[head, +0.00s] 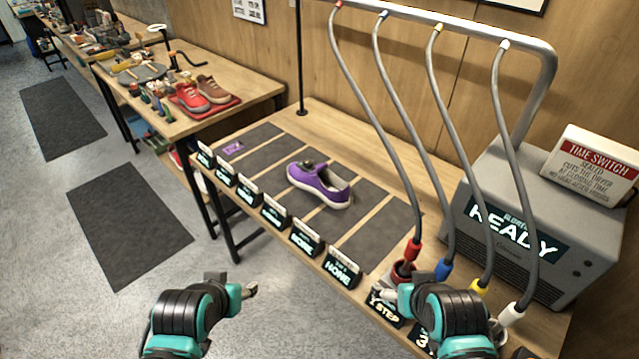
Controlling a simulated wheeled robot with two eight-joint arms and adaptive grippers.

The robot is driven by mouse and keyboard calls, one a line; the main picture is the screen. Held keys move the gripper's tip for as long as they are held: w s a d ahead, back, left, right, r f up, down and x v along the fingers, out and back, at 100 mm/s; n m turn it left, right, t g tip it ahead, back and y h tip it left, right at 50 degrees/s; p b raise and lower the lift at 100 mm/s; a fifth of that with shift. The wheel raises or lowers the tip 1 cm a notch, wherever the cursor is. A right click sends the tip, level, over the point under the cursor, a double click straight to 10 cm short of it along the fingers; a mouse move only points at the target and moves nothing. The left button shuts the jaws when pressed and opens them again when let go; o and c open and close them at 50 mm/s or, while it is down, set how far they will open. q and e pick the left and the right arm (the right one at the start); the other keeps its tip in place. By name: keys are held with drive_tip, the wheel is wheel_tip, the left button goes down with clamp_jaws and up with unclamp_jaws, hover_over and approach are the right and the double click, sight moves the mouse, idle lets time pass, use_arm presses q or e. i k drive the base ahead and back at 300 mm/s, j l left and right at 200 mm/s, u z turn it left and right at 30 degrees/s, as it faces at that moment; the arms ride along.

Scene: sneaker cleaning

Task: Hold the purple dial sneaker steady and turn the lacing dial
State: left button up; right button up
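The purple sneaker (318,186) lies on its white sole across the dark mats on the wooden table, toe to the lower right. A small dark round part (308,165) near its top may be the lacing dial; it is too small to tell. My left gripper (250,290) is in front of the table's near edge, well short of the sneaker and apart from it. My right gripper (388,293) is near the front edge by a red-tipped hose, also apart from the sneaker. Both grippers are small and seen from behind, so their fingers are unclear.
Label stands (275,215) line the table's front edge. Hoses with red, blue, yellow and white ends (415,250) hang at the right, beside a grey dryer box (530,220). A second table with a red shoe (187,98) stands at the upper left. Dark mats (375,240) around the sneaker are mostly clear.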

sight(309, 164)
drive_tip(key=j+z, duration=0.1)
drive_tip(key=z, duration=0.45)
drive_tip(key=i+j+z, duration=0.15)
drive_tip(key=j+z, duration=0.15)
drive_tip(key=j, duration=0.15)
drive_tip(key=j+z, duration=0.25)
drive_tip(key=j, duration=0.25)
drive_tip(key=i+j+z, duration=0.1)
drive_tip(key=j+z, duration=0.2)
drive_tip(key=j, duration=0.25)
